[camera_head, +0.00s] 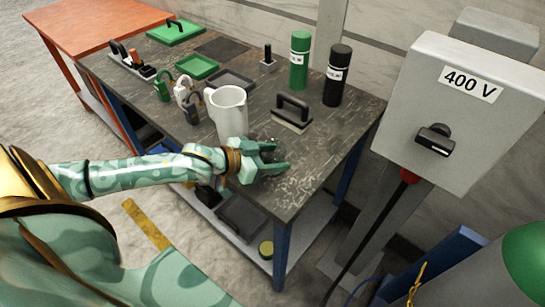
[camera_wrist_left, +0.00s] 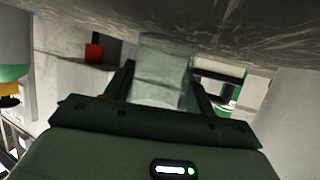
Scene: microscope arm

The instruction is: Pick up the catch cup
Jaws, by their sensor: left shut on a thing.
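My left gripper (camera_head: 272,157) is at the front part of the dark workbench, just right of a white jug (camera_head: 228,112) that stands upright. Its fingers are shut on a pale, glassy, cup-like thing, which I take for the catch cup (camera_wrist_left: 164,70); it fills the space between the fingers in the left wrist view (camera_wrist_left: 160,88). In the head view the held thing is mostly hidden by the fingers. I cannot tell whether it touches the bench. My right gripper is in neither view.
On the bench (camera_head: 310,165) stand several padlocks (camera_head: 184,92), a black-handled block (camera_head: 293,112), a green bottle (camera_head: 299,60) and a black bottle (camera_head: 336,75). A grey 400 V switch box (camera_head: 455,110) stands at the right. The bench's right front corner is clear.

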